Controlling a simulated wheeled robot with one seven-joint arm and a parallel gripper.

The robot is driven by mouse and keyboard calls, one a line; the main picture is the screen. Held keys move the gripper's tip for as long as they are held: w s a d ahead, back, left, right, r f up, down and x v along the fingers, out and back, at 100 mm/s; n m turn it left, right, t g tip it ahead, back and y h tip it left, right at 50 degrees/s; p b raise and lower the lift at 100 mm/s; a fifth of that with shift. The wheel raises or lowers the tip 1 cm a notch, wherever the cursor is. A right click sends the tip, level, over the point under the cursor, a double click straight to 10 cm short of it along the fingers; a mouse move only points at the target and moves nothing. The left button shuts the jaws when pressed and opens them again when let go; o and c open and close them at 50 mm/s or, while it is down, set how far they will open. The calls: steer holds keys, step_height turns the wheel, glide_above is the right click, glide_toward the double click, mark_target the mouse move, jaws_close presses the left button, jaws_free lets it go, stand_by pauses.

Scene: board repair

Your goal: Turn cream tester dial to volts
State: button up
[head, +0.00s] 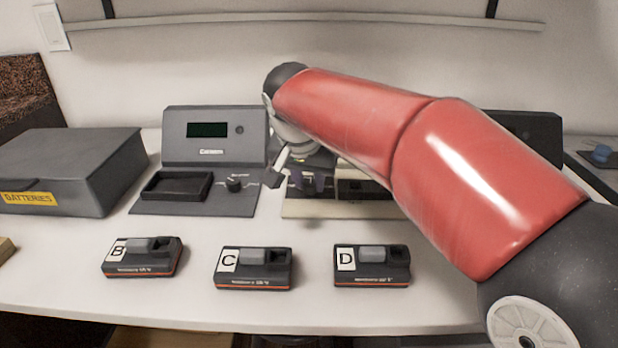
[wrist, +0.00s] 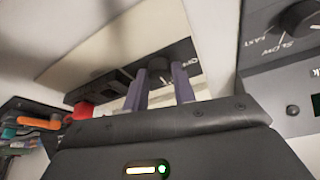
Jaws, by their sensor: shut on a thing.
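The cream tester (head: 300,211) stands on the bench, right of the grey Carson-like unit, and is largely hidden behind my arm in the head view. In the wrist view its cream body (wrist: 105,42) borders a dark panel carrying a black dial (wrist: 157,74). Lettering that looks like OFF shows beside the dial, at its right. A pale pointer mark is faintly visible on the dial; its exact setting cannot be read. My gripper (wrist: 160,82) has its two purple fingers on either side of this dial and is shut on it. The fingers also show small in the head view (head: 312,184).
The grey unit (head: 180,150) with a screen, tray and its own dial (head: 234,184) stands close at left. The batteries box (head: 60,165) is farther left. Modules B (head: 142,258), C (head: 254,268) and D (head: 372,266) line the front. Bench between them is clear.

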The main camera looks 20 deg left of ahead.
steer(key=o, duration=1)
steer(key=shift+r, duration=0.1)
steer(key=v, duration=0.7)
steer(key=shift+s+r+p, duration=0.15)
steer(key=shift+r+p, duration=0.15)
steer(key=shift+p, duration=0.05)
steer(key=shift+s, duration=0.1)
